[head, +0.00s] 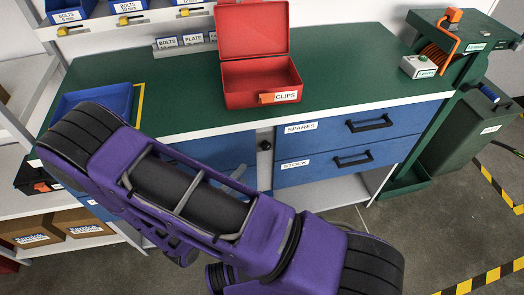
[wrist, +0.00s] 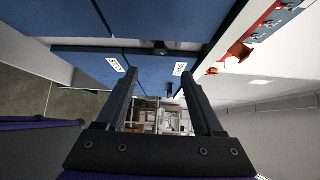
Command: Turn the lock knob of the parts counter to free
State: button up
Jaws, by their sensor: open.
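The parts counter (head: 190,105) has a green top and blue drawer fronts. A small black round knob (head: 265,145) sits on the pale strip between the left blue fronts and the right-hand drawers. What looks like the same dark knob shows in the wrist view (wrist: 161,47), beyond my fingertips. I cannot read its turn position. My gripper (wrist: 160,76) is open and empty, its two dark fingers apart, with the knob ahead and not touched. In the head view my purple arm crosses in front of the counter's left part, and the gripper is not clearly visible.
An open red CLIPS box (head: 258,82) stands on the counter. Drawers labelled SPARES (head: 335,127) and STOCK (head: 335,165) have black handles right of the knob. A blue tray (head: 110,97) lies at the left. Green equipment (head: 450,65) stands at the right.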

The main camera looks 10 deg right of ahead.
aim_at(265, 148)
jog(key=b+x, duration=0.1)
jog(key=x, duration=1.1)
grip_shut()
